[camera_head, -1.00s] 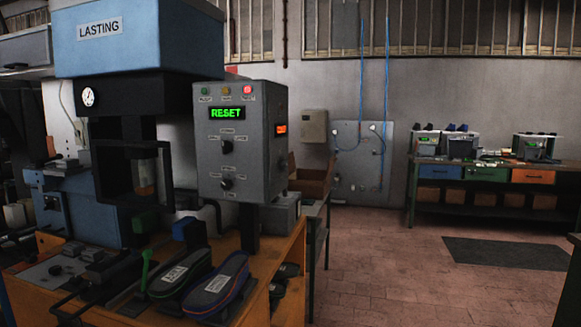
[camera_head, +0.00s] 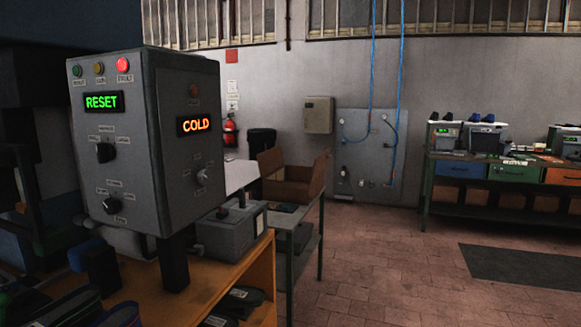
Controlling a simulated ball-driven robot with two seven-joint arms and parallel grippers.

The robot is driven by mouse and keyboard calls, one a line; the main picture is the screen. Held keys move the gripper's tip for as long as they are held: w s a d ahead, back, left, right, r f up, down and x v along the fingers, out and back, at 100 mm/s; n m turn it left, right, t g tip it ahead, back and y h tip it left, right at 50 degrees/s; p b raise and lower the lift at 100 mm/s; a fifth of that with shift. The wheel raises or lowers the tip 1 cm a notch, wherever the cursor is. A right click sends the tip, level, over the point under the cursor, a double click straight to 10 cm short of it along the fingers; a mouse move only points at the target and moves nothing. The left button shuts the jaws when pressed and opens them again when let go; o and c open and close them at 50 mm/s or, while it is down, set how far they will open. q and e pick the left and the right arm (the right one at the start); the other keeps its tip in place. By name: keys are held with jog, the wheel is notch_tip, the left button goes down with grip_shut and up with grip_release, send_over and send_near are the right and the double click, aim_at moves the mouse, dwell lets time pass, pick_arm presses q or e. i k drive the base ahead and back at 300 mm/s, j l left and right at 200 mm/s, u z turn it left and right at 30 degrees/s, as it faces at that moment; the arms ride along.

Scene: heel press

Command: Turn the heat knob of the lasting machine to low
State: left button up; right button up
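The lasting machine's grey control box (camera_head: 150,150) stands close at the left on a post. Its front has a green RESET display (camera_head: 103,102), an upper black knob (camera_head: 105,152) and a lower black knob (camera_head: 111,206). Its right side has an orange COLD display (camera_head: 196,125) and a grey knob (camera_head: 203,177) below it. The small labels around the knobs are too small to read, so I cannot tell which label says heat. A red lamp (camera_head: 123,64) is lit on the front. Neither of my grippers is in view.
Below the box is an orange-brown bench (camera_head: 262,275) with shoe parts and a grey unit (camera_head: 232,230). A side table with a cardboard box (camera_head: 292,178) stands behind. A workbench (camera_head: 490,170) is at the far right. The brick-patterned floor (camera_head: 385,265) between is open.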

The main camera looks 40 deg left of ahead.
aim_at(205, 177)
jog(key=i+u, duration=0.15)
jog(key=i, duration=0.4)
jog(key=i+l+u, duration=0.15)
jog(key=i, duration=0.45)
jog(key=i+l+u, duration=0.1)
jog(key=i+u, duration=0.15)
jog(key=u, duration=0.25)
jog(key=i+l+u, duration=0.25)
jog(key=u, duration=0.25)
jog(key=i+l+u, duration=0.2)
jog(key=u, duration=0.3)
jog(key=l, duration=0.1)
